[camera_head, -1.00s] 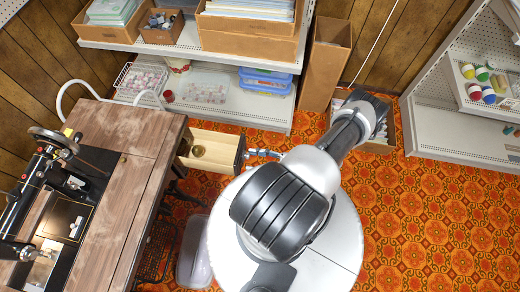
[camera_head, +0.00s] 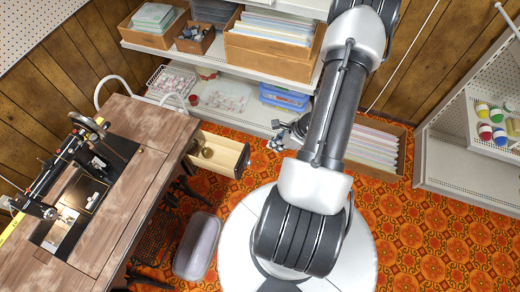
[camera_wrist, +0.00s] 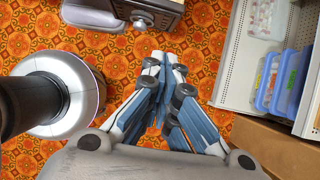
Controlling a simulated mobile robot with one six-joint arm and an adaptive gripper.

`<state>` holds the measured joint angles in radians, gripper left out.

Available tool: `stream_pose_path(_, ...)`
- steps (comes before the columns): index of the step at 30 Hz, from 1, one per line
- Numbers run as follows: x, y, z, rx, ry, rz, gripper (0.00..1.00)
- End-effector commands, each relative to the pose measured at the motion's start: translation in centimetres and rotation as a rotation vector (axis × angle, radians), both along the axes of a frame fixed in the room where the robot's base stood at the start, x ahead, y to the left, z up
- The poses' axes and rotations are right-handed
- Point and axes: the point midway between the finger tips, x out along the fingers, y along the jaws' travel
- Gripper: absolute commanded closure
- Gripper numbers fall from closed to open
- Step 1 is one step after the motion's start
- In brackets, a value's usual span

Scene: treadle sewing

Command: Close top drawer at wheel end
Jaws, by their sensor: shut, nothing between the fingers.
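The open wooden drawer (camera_head: 225,153) juts out from the right side of the sewing table (camera_head: 125,180), near the end with the handwheel (camera_head: 88,124). A brassy round item (camera_head: 207,152) lies inside it. Its dark front faces right. In the wrist view the drawer front (camera_wrist: 165,8) shows at the top, with a round knob (camera_wrist: 142,20). My gripper (camera_head: 276,142) is right of the drawer front with a gap between them. In the wrist view my gripper (camera_wrist: 165,60) has its fingertips together, empty, pointing toward the drawer front.
Shelves (camera_head: 250,118) with boxes and a blue tray stand behind. A cardboard box of papers (camera_head: 372,145) is right of my arm. The patterned floor (camera_head: 430,215) at right is open.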

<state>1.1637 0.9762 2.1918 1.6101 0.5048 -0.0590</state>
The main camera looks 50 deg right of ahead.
Motion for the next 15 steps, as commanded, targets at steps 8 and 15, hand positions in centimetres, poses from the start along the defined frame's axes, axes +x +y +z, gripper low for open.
stream_pose_path(8, -0.5, 1.0, 1.9, -0.046, 0.118, -0.028, 1.0)
stream_pose_path(15, 0.8, 1.6, -2.2, -0.044, 0.117, -0.026, 1.0)
